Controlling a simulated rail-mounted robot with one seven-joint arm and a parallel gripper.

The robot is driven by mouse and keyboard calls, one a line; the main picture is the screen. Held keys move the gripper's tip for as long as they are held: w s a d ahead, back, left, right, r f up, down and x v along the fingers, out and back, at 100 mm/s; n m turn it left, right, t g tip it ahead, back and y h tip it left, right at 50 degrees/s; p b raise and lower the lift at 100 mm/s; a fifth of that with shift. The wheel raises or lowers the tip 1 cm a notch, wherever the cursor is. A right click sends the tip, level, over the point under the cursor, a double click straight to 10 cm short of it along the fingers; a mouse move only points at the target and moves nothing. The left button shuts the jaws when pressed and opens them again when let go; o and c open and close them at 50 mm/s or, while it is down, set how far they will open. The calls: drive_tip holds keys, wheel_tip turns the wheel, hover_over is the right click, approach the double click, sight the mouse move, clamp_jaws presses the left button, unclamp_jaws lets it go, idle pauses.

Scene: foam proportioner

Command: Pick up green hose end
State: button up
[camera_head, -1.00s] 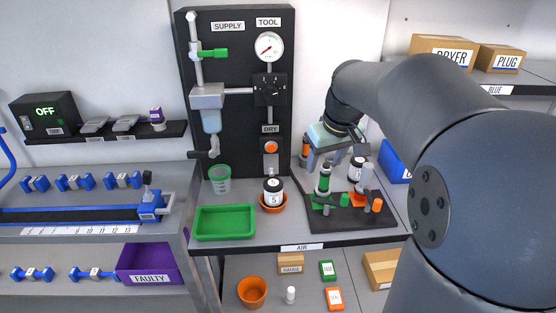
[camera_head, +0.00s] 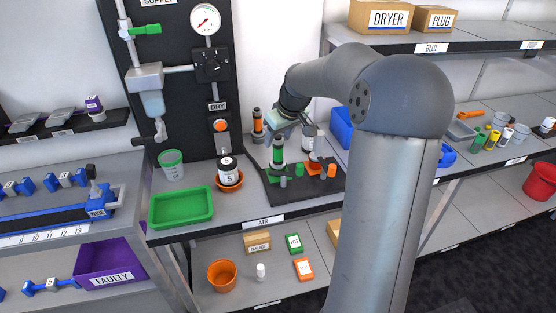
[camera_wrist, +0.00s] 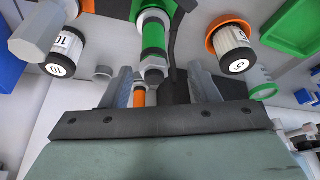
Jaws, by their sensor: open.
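The green hose end (camera_head: 278,152) stands upright on the black mat (camera_head: 310,194), a green sleeve with grey metal fittings. In the wrist view the green hose end (camera_wrist: 154,38) shows beyond the fingertips, roughly between them in the picture. My gripper (camera_head: 281,128) is just above and behind it in the head view. In the wrist view my gripper (camera_wrist: 161,84) has its two fingers apart with a gap between them. I cannot tell whether either finger touches the hose end.
An orange fitting (camera_head: 257,126) stands behind, left of my gripper. A white jar (camera_head: 227,170) sits in an orange dish, and a green tray (camera_head: 182,207) lies left. An orange-based grey fitting (camera_head: 318,165) stands close on the right. A blue bin (camera_head: 342,125) is behind.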

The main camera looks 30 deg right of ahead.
sight(278, 154)
drive_tip(key=shift+d+p+x, duration=0.2)
drive_tip(key=shift+p+x, duration=0.05)
drive_tip(key=shift+x, duration=1.05)
drive_tip(key=shift+d+p+x, duration=0.15)
drive_tip(key=shift+p+x, duration=0.1)
drive_tip(key=shift+x, duration=1.1)
drive_tip(key=shift+w+r, duration=0.1)
drive_tip(key=shift+w, duration=0.05)
clamp_jaws()
